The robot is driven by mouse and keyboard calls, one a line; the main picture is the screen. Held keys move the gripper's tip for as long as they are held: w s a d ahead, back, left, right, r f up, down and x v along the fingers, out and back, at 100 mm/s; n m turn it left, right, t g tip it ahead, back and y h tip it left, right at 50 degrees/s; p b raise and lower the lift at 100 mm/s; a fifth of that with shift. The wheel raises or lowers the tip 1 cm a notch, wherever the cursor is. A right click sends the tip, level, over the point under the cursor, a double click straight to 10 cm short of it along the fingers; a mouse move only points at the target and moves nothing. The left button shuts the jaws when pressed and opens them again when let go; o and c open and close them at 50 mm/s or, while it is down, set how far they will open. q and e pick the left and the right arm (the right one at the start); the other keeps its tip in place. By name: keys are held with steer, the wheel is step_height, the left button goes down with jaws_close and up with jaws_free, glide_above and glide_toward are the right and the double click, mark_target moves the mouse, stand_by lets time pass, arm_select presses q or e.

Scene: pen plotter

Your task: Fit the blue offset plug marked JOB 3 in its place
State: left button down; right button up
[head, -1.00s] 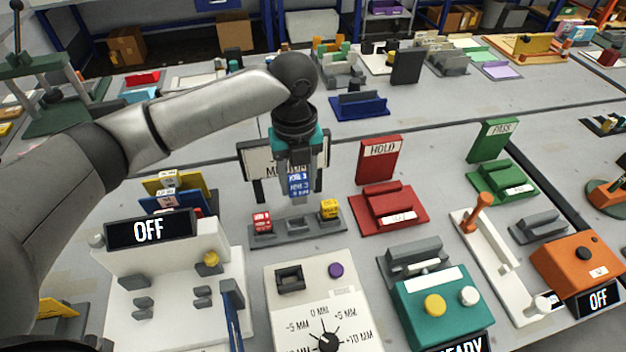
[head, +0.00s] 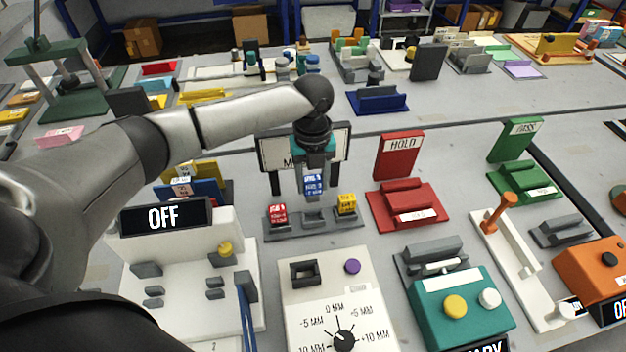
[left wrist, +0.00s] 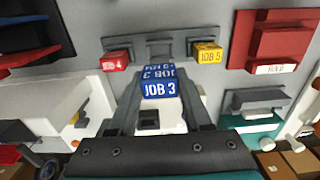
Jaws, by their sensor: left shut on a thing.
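My left gripper (head: 313,187) is shut on the blue plug (head: 313,184), which is marked JOB 3 in the left wrist view (left wrist: 160,88). It holds the plug up, apart from the grey rack (head: 272,234) that shows below it in the head view. The rack bears a red plug (head: 278,214), marked JOB 4, at its left and a yellow plug (head: 346,204), marked JOB 5, at its right; its middle place is empty. A white dial panel (head: 374,302) stands in front with a dark square socket (head: 305,272). My right gripper is not in view.
A white machine with an OFF display (head: 165,216) stands left. A red HOLD stand (head: 400,156) and a teal box (head: 428,312) stand right. A sign board (head: 271,153) stands behind the gripper. Bare tabletop lies between the rack and the HOLD stand.

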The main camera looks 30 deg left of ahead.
mark_target(313, 196)
arm_select(q)
step_height(313, 196, down, 3)
steer(key=shift+r+b, duration=0.1)
steer(key=shift+b, duration=1.15)
steer(key=shift+f, duration=0.3)
steer(key=shift+f+b, duration=0.45)
steer(key=shift+f, duration=0.45)
steer(key=shift+p, duration=0.5)
steer(key=shift+f+b, duration=0.7)
steer(key=shift+f, duration=1.05)
steer(key=shift+c, duration=1.3)
jaws_free()
steer(key=shift+r, duration=0.1)
